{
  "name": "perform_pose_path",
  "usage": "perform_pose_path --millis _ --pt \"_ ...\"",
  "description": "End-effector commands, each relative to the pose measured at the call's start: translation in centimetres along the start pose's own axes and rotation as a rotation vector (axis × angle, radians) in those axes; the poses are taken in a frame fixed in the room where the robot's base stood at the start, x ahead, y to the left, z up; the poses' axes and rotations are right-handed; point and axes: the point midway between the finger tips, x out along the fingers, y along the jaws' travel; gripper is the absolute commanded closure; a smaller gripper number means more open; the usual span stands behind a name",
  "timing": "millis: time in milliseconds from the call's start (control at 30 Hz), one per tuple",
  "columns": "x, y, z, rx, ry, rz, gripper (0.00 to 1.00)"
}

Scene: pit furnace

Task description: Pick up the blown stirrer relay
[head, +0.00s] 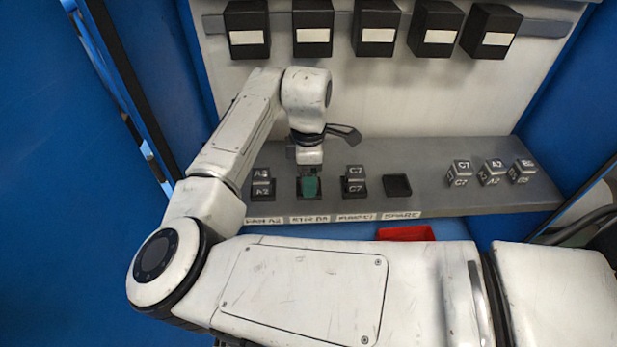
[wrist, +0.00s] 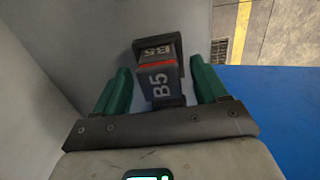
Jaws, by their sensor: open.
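The stirrer relay (wrist: 158,84) is a dark grey block marked B5, with a red line along one upper edge. In the wrist view it lies between the two green fingers of my gripper (wrist: 160,68). The fingers are apart, with a gap visible on each side of the block. In the head view my gripper (head: 308,186) points down over the second socket on the grey shelf, above the label that seems to read STIR B5 (head: 309,219). There the green finger hides nearly all of the relay.
Beside my gripper are an A2 relay (head: 262,184) on the left and a C7 relay (head: 354,181) on the right. The spare socket (head: 397,186) is empty. Three loose relays (head: 492,173) stand at the shelf's right. A red tray (head: 406,234) lies below the front edge.

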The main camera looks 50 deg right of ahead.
Motion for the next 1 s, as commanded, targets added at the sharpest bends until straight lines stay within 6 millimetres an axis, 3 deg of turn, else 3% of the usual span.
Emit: perform_pose_path --millis 267,867,1000 --pt "0.34 -0.01 -0.02 0.000 0.000 0.000 0.28" --pt "0.29 0.00 0.00 0.000 0.000 0.000 0.85" --pt "0.27 0.00 -0.01 0.000 0.000 0.000 0.85"
